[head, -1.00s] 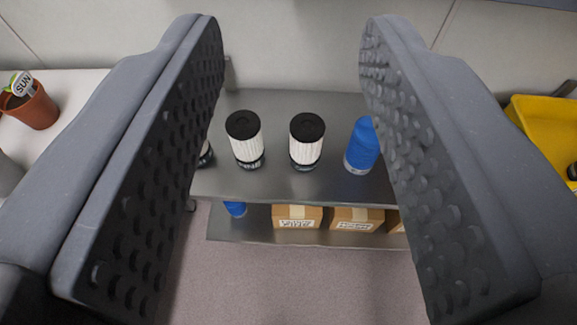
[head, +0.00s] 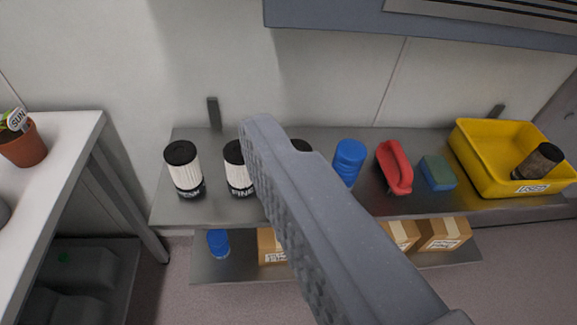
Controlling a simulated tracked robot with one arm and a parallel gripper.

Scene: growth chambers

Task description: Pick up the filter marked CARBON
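Three white pleated filters with black caps stand upright on the grey upper shelf (head: 290,212). The left filter (head: 184,172) has a dark label that seems to end in "SH". The middle filter (head: 236,166) has a label that seems to read "FINE". The third filter (head: 301,146) is mostly hidden behind my finger; only its black cap shows and its label is hidden. I can read CARBON on none of them. One finger of my gripper (head: 262,135) crosses the middle of the view, its studded pad facing left, with nothing against it. The other finger is out of view.
Right of the filters stand a blue bottle (head: 348,161), a red object (head: 394,167), a blue-green block (head: 438,172) and a yellow bin (head: 478,165) holding a dark cylinder (head: 539,161). Boxes (head: 445,233) sit on the lower shelf. A white table (head: 62,150) with a SUN pot (head: 24,146) is left.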

